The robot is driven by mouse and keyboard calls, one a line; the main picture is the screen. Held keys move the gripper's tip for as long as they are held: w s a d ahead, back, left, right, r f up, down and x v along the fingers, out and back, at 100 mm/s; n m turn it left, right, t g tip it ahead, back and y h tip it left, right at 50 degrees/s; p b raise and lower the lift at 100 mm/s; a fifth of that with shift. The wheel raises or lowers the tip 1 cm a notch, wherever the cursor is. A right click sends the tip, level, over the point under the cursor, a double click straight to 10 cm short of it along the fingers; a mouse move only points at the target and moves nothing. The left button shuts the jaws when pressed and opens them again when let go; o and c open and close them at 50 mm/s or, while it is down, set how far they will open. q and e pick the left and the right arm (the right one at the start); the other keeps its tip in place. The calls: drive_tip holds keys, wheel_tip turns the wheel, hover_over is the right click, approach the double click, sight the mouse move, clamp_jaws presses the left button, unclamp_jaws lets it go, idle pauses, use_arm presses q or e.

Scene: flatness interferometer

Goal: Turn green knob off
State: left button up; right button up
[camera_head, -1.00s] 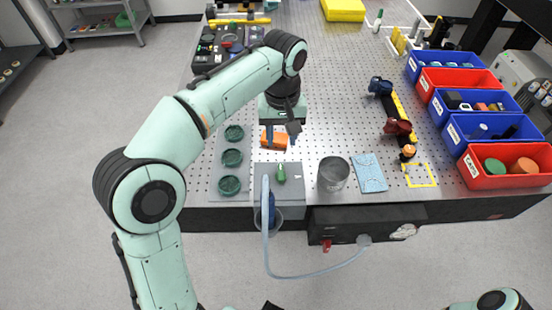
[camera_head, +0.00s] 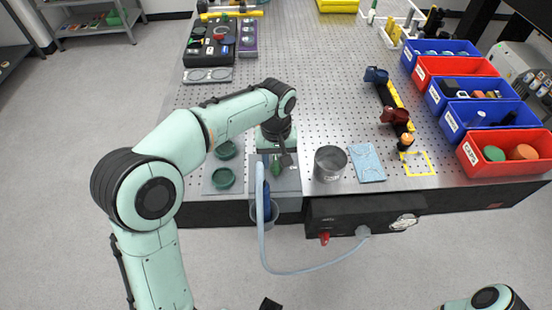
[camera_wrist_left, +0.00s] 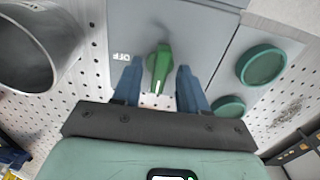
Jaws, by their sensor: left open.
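The green knob (camera_head: 277,167) sits on a grey panel (camera_head: 289,186) at the near edge of the perforated table. In the left wrist view the knob (camera_wrist_left: 159,66) stands between the two blue fingers, with a white "OFF" mark on the panel to its left. My left gripper (camera_wrist_left: 154,78) is open around the knob, one finger on each side, with a gap visible on both sides. In the head view the left gripper (camera_head: 276,166) is over the panel and partly hides the knob. My right gripper is not in view.
Green round caps (camera_head: 223,178) lie left of the panel. A metal cup (camera_head: 330,163) and a blue cloth (camera_head: 367,163) stand to its right. Bins (camera_head: 507,152) line the right side.

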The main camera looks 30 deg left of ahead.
use_arm(q)
clamp_jaws()
drive_tip(key=shift+m, duration=0.4)
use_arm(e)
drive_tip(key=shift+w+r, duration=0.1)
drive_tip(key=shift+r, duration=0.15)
use_arm(q)
drive_tip(key=m+p, duration=0.1)
drive_tip(key=m, duration=0.2)
drive_tip(key=shift+r+m+p, duration=0.1)
drive_tip(key=shift+m+p, duration=0.3)
drive_tip(key=m+p, duration=0.1)
drive_tip(key=m, duration=0.3)
drive_tip(key=m+p, duration=0.1)
drive_tip(key=m, duration=0.4)
drive_tip(key=shift+p, duration=0.3)
drive_tip(key=shift+m+p, duration=0.5)
drive_tip(key=shift+m, duration=1.7)
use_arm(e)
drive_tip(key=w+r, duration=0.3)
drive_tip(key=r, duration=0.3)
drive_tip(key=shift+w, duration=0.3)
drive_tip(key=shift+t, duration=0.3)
